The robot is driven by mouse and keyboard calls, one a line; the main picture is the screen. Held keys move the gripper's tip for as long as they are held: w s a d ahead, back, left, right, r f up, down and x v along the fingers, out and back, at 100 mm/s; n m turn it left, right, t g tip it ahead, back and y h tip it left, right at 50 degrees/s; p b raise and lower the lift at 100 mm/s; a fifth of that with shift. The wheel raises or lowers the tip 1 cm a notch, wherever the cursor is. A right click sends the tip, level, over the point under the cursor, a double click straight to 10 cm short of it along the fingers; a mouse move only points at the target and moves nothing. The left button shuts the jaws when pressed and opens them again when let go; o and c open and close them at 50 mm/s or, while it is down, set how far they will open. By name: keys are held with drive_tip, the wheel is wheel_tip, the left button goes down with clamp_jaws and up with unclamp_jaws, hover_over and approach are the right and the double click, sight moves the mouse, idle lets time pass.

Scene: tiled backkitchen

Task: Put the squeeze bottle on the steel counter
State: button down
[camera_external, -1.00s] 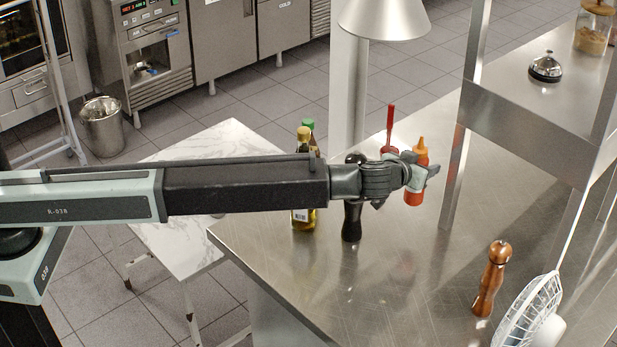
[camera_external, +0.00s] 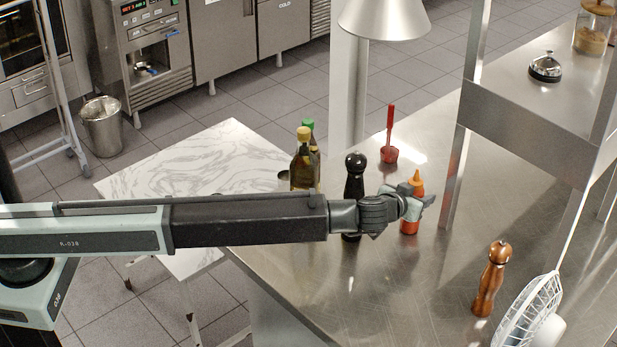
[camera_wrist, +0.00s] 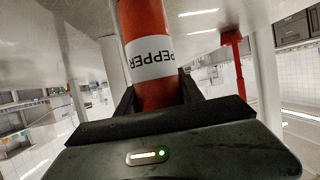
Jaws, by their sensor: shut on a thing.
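The squeeze bottle (camera_external: 410,222) is red with an orange nozzle and a white label. In the wrist view the bottle (camera_wrist: 137,25) fills the space between the fingers, and its label reads PEPPER. My gripper (camera_external: 416,201) is shut on the bottle around its middle. The bottle is upright, low over the steel counter (camera_external: 390,290). I cannot tell whether its base touches the counter.
A black pepper mill (camera_external: 354,178) stands behind my wrist, with oil bottles (camera_external: 304,165) to its left. A red-handled utensil (camera_external: 390,140) is behind. A wooden mill (camera_external: 491,280) and a white wire-guarded object (camera_external: 530,310) stand front right. A shelf post (camera_external: 462,165) is right of the bottle.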

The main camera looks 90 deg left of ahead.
drive_tip(key=c, duration=0.7)
unclamp_jaws()
drive_tip(key=shift+f, duration=0.1)
drive_tip(key=shift+c, duration=0.2)
drive_tip(key=shift+r, duration=0.25)
drive_tip(key=p+v, duration=0.4)
drive_tip(key=v, duration=0.8)
drive_tip(key=shift+f+p, duration=0.25)
drive_tip(key=shift+p, duration=0.15)
drive_tip(key=shift+s, duration=0.1)
